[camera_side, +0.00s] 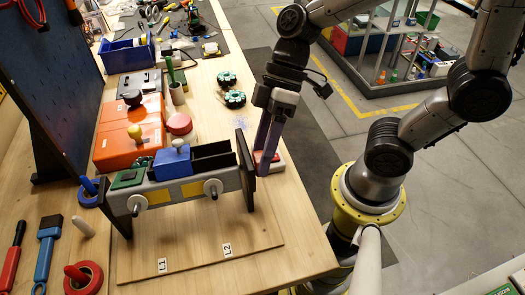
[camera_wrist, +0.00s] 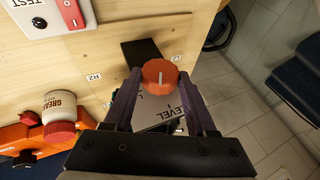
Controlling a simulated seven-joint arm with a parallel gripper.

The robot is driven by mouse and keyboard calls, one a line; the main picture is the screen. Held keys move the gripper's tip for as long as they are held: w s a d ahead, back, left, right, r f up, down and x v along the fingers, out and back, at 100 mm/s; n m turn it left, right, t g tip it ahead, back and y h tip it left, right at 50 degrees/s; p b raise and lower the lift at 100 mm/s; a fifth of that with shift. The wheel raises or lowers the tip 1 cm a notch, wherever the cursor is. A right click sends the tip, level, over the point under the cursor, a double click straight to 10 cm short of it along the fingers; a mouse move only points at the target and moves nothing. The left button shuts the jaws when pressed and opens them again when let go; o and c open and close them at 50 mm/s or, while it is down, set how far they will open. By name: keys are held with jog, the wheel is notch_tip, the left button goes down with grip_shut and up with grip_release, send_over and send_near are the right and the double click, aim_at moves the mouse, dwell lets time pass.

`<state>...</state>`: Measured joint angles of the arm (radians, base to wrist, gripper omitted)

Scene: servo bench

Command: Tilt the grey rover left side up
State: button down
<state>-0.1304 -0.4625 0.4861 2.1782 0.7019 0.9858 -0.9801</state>
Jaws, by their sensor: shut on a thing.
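The grey rover (camera_side: 220,183) with yellow patches stands on the wooden bench in the side view, between dark end panels (camera_side: 246,165). Its near side shows two bare pale hubs, with no wheels on them. A blue block (camera_side: 172,160) and a green board (camera_side: 128,178) sit on its top. My gripper (camera_side: 264,168) points down at the rover's right end. In the wrist view my gripper (camera_wrist: 160,76) is shut on an orange-red knob (camera_wrist: 160,72) with a white line, over a pale plate (camera_wrist: 157,112) marked LEVEL. I cannot tell the rover's exact tilt.
A white TEST box (camera_wrist: 48,14) with a red switch is close by. Green wheels (camera_side: 235,99), an orange case (camera_side: 120,145) and a blue bin (camera_side: 127,55) are behind the rover. A grease jar (camera_wrist: 60,110) is left in the wrist view. The front board is clear.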

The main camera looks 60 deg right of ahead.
jog(key=shift+w+d+f+m+g+y, duration=0.1)
jog(key=shift+m+g+y, duration=0.15)
jog(key=shift+g+y, duration=0.45)
jog(key=shift+w+d+f+m+g+y, duration=0.1)
jog(key=shift+f+m+g+y, duration=0.1)
jog(key=shift+g+y, duration=0.5)
jog(key=shift+w+d+f+m+g+y, duration=0.1)
jog(key=shift+m+g+y, duration=0.25)
jog(key=shift+y, duration=0.55)
jog(key=shift+w+d+f+m+g+y, duration=0.15)
jog(key=shift+m+g+y, duration=0.1)
jog(key=shift+g+y, duration=0.4)
jog(key=shift+s+a+f+m+g+y, duration=0.1)
jog(key=shift+m+g+y, duration=0.2)
jog(key=shift+y, duration=0.6)
jog(key=shift+w+d+f+m+g+y, duration=0.15)
jog(key=shift+m+g+y, duration=0.1)
jog(key=shift+g+y, duration=0.4)
jog(key=shift+s+a+y, duration=0.1)
jog(key=shift+s+y, duration=0.05)
jog(key=shift+y, duration=0.15)
jog(key=shift+c, duration=1.2)
grip_release()
jog(key=v, duration=1.4)
